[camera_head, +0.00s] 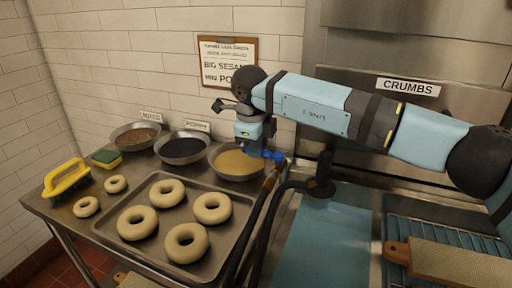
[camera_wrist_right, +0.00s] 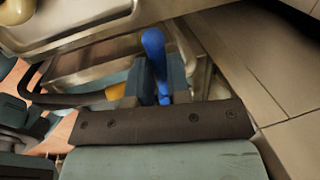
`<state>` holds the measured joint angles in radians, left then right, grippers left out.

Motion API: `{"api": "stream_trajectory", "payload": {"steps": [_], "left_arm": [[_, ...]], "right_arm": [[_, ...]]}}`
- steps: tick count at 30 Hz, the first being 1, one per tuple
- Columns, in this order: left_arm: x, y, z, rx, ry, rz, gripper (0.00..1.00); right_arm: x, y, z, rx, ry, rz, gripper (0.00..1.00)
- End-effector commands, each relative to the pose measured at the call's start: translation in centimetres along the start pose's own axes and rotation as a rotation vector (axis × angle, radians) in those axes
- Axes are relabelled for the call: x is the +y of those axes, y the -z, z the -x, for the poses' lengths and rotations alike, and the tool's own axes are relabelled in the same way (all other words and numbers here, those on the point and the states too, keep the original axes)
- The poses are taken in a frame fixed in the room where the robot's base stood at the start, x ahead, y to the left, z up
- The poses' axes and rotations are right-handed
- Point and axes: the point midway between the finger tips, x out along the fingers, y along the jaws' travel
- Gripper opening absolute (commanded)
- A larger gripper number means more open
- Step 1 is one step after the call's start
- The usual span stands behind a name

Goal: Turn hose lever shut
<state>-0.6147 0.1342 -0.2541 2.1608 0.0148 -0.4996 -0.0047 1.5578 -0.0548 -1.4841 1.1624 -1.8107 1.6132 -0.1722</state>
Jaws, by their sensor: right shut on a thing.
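The blue hose lever (camera_head: 274,155) sits at the top of the hose, beside the right edge of the sesame bowl. In the right wrist view the lever (camera_wrist_right: 153,42) runs between my fingers and sticks out past them. My right gripper (camera_head: 258,150) reaches down from above and is shut on the lever. The valve body is partly hidden by the gripper. My left gripper is not in view.
A tray (camera_head: 150,222) with several bagels lies left of the hose. Bowls of seeds (camera_head: 238,178) stand along the back wall. A yellow-handled tool (camera_head: 66,180) sits at the far left.

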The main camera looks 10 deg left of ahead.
Motion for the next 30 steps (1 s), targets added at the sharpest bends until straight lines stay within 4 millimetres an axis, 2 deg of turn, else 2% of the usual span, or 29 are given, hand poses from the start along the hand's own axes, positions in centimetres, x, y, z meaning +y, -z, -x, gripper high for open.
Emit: {"api": "stream_trajectory", "payload": {"steps": [9,10,12,13,23,26,30], "left_arm": [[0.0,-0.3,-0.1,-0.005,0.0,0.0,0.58],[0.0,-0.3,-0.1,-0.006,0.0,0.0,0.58],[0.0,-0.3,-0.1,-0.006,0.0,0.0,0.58],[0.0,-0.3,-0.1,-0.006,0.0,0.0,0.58],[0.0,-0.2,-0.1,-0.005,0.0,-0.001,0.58],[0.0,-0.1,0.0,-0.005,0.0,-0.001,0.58],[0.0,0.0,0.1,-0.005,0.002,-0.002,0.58]], "right_arm": [[-0.1,0.1,0.0,0.001,0.001,-0.005,0.0],[-0.1,0.1,0.0,0.001,0.001,-0.005,0.22],[-0.1,0.1,0.0,0.001,0.001,-0.005,0.38],[-0.1,0.1,0.0,0.001,0.001,-0.004,0.43],[-0.1,0.0,0.3,0.0,0.001,-0.003,0.43],[-0.1,0.0,1.4,-0.001,0.003,-0.002,0.43],[-0.1,0.0,4.1,0.0,0.004,-0.002,0.43]]}}
